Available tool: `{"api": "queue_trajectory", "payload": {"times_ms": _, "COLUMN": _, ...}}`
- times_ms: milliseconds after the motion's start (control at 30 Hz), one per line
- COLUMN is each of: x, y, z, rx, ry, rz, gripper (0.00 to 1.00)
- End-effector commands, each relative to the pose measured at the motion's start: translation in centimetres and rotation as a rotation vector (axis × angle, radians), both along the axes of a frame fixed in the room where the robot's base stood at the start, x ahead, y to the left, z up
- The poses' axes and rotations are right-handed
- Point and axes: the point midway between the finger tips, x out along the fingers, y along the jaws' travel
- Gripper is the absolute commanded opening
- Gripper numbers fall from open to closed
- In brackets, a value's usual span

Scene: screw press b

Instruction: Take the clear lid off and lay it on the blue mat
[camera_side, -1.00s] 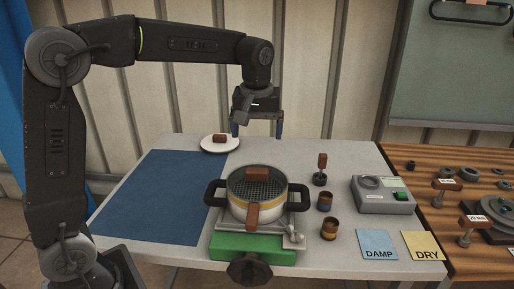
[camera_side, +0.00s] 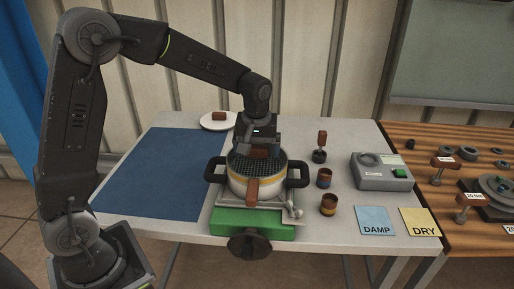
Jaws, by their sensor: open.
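The pot (camera_side: 257,185) has dark side handles and a yellow band, and stands on a green-based press (camera_side: 228,221). The clear lid (camera_side: 240,165) lies on top of the pot, with a dark mesh pattern showing through it. Its brown knob (camera_side: 258,153) is partly hidden by my gripper. My gripper (camera_side: 259,154) is open, pointing down over the lid at the knob; whether the fingers touch the knob cannot be told. The blue mat (camera_side: 160,172) lies bare on the table to the left of the pot.
A white plate (camera_side: 206,122) with a brown-topped piece (camera_side: 219,116) stands behind the mat. Two brown cups (camera_side: 328,204) and a brown-handled tool (camera_side: 321,148) are right of the pot. A grey device (camera_side: 380,172) and DAMP (camera_side: 376,220) and DRY (camera_side: 420,222) cards lie further right.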

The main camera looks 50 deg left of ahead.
Motion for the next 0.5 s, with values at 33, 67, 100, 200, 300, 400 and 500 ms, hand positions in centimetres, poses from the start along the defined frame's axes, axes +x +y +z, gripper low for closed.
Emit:
{"api": "queue_trajectory", "payload": {"times_ms": 33, "x": 0.0, "y": 0.01, "z": -0.03, "rx": 0.0, "ry": 0.0, "rz": 0.0, "gripper": 0.94}}
{"api": "queue_trajectory", "payload": {"times_ms": 67, "x": -0.01, "y": 0.01, "z": -0.02, "rx": 0.0, "ry": 0.0, "rz": 0.0, "gripper": 0.94}}
{"api": "queue_trajectory", "payload": {"times_ms": 100, "x": -0.01, "y": 0.01, "z": -0.01, "rx": 0.0, "ry": 0.0, "rz": 0.0, "gripper": 0.94}}
{"api": "queue_trajectory", "payload": {"times_ms": 200, "x": 0.0, "y": 0.0, "z": 0.0, "rx": 0.0, "ry": 0.0, "rz": 0.0, "gripper": 0.92}}
{"api": "queue_trajectory", "payload": {"times_ms": 300, "x": 0.0, "y": 0.0, "z": 0.02, "rx": 0.0, "ry": 0.0, "rz": 0.0, "gripper": 0.82}}
{"api": "queue_trajectory", "payload": {"times_ms": 400, "x": 0.0, "y": -0.01, "z": 0.03, "rx": 0.0, "ry": 0.0, "rz": 0.0, "gripper": 0.73}}
{"api": "queue_trajectory", "payload": {"times_ms": 500, "x": 0.0, "y": -0.01, "z": 0.03, "rx": 0.0, "ry": 0.0, "rz": 0.0, "gripper": 0.63}}
